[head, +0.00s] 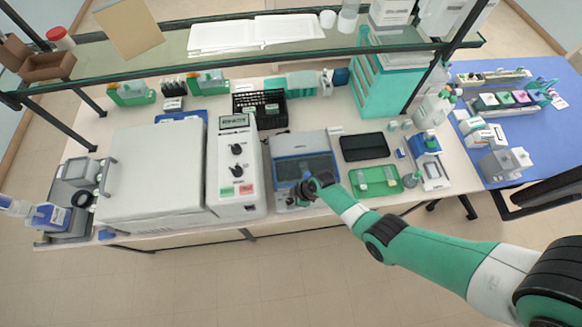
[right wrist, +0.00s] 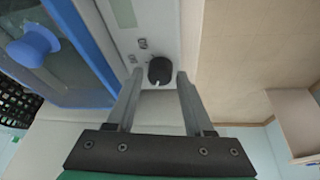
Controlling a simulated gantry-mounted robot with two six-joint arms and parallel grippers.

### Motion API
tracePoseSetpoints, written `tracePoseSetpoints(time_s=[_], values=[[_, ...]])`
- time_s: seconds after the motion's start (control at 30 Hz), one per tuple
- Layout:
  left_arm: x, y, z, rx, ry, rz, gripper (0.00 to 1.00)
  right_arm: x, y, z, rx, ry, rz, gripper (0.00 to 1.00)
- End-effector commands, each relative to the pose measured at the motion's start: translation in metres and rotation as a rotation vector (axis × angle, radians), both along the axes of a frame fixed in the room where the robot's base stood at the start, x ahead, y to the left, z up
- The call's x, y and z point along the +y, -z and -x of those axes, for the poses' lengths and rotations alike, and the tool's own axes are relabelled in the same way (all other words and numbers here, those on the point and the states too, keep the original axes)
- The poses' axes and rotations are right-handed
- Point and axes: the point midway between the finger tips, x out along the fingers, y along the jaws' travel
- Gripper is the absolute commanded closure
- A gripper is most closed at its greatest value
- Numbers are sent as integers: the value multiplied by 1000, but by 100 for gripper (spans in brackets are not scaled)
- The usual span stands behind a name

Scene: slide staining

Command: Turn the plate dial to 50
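A black round dial (right wrist: 160,71) with a small pale notch sits on the light front panel of a grey device with a blue-framed lid (head: 305,165). My right gripper (right wrist: 158,84) is open, its two fingers apart with the dial lying between and just beyond the tips in the right wrist view. I cannot tell whether a finger touches it. In the head view the right gripper (head: 307,189) is over the device's front edge and mostly hides the dial. The scale is too small to read. My left gripper is not in view.
A large white box-shaped machine (head: 150,170) with a two-knob control panel (head: 237,185) stands left of the device. A green tray (head: 375,181) and black pad (head: 365,147) lie right. A blue knob (right wrist: 35,42) stands up from the lid. A shelf spans the back.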

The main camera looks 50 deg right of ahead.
Motion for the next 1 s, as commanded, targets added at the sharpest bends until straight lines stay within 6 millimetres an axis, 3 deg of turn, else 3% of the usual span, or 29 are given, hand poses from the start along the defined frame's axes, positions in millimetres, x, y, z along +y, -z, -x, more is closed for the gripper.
tracePoseSetpoints(time_s=[0.03,0.27,0.67,1.0], values=[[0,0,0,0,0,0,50,0,0,0,0,0,0,59],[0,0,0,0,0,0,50,0,0,0,0,0,0,100],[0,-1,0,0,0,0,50,1,0,0,0,31,1,100],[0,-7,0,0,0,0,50,2,-1,1,0,225,2,100]])
